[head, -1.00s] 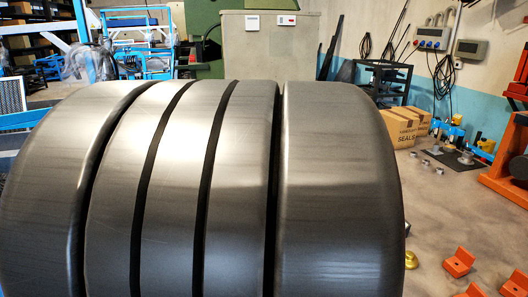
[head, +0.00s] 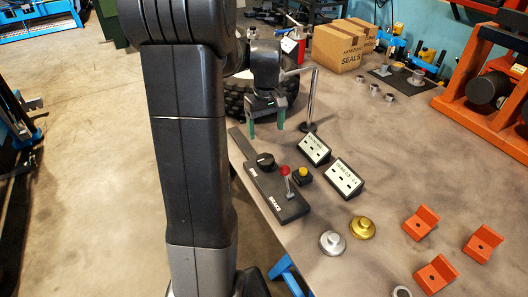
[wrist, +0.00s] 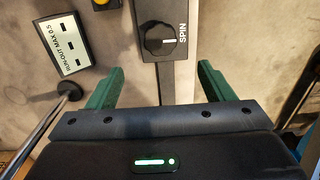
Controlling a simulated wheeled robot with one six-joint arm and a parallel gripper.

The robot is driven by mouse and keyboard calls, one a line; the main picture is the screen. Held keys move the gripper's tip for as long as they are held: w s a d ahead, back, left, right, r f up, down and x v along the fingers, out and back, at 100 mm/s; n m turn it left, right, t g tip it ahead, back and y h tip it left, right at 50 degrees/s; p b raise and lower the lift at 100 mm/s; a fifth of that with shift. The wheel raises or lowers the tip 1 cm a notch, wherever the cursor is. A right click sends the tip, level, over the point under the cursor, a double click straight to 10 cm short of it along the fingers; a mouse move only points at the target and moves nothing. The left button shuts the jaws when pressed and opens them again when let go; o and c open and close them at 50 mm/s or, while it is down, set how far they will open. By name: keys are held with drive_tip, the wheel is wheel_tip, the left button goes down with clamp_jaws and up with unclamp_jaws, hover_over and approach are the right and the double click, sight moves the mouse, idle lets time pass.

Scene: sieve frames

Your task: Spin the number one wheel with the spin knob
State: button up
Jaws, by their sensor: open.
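The spin knob (head: 265,160) is a round black dial on a dark control strip (head: 280,198) near the table's left edge. In the wrist view the knob (wrist: 160,41) has a white pointer mark and the label SPIN beside it. My gripper (head: 266,131) is open and empty, pointing down above and behind the knob, apart from it. In the wrist view the green fingers of my gripper (wrist: 161,68) stand wide to either side of the strip, with the knob ahead between them. A black knobbed tyre (head: 234,94) shows partly behind my arm; I see no number on it.
A red-topped lever (head: 285,171) and yellow button (head: 302,176) stand close to the knob. Two tilted displays (head: 314,148) and a metal post (head: 311,100) are to the right. Orange brackets (head: 421,222) and metal discs (head: 332,242) lie further right.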

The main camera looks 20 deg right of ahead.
sight(266, 159)
wheel_tip(266, 159, down, 12)
drive_tip(key=shift+f, duration=0.1)
idle(0.4)
drive_tip(key=c, duration=1)
